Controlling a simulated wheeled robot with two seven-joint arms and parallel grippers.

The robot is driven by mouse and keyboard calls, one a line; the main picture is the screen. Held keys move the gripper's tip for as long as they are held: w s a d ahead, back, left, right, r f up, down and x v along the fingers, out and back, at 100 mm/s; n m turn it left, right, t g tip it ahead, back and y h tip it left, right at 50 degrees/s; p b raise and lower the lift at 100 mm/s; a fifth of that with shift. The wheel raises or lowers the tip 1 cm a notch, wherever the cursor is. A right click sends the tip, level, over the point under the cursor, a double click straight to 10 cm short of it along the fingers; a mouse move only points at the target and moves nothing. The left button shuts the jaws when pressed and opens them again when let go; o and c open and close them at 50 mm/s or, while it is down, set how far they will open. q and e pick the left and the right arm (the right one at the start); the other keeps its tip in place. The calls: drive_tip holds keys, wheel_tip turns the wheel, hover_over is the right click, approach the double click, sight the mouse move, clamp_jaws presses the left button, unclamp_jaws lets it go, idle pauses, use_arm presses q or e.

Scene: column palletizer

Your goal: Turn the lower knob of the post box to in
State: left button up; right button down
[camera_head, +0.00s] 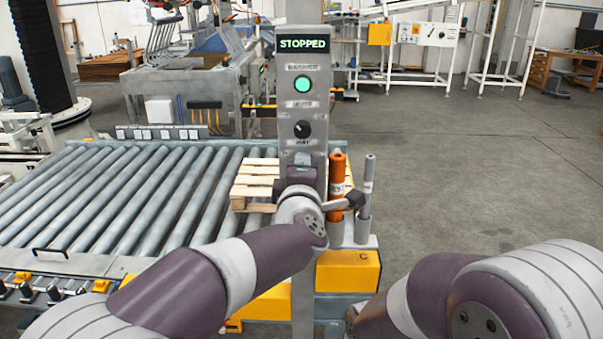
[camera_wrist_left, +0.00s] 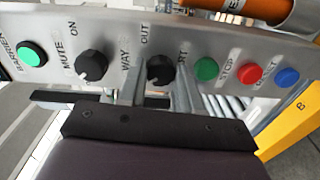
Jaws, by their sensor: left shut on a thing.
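The post box (camera_head: 304,110) is a grey upright panel under a sign reading STOPPED. In the left wrist view its face shows sideways, with the upper knob (camera_wrist_left: 91,66), black and labelled MUTE, and the lower knob (camera_wrist_left: 159,69), black and labelled WAY. OUT is readable beside the lower knob; I cannot read an IN label. My left gripper (camera_wrist_left: 160,80) has one finger on each side of the lower knob and is shut on it. In the head view my left gripper (camera_head: 303,174) hides that knob. My right gripper is out of view; only the right arm shows.
Green (camera_wrist_left: 206,69), red (camera_wrist_left: 249,73) and blue (camera_wrist_left: 287,77) buttons sit beside the lower knob. A green lamp (camera_head: 302,84) is lit above. An orange cylinder (camera_head: 337,180) stands right of the post. A roller conveyor (camera_head: 130,195) and wooden pallets (camera_head: 257,180) lie left.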

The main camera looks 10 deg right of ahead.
use_arm(q)
drive_tip(key=o, duration=1)
drive_tip(key=shift+o, duration=0.2)
drive_tip(key=b+v, duration=0.2)
drive_tip(key=v, duration=1)
drive_tip(key=shift+s, duration=0.3)
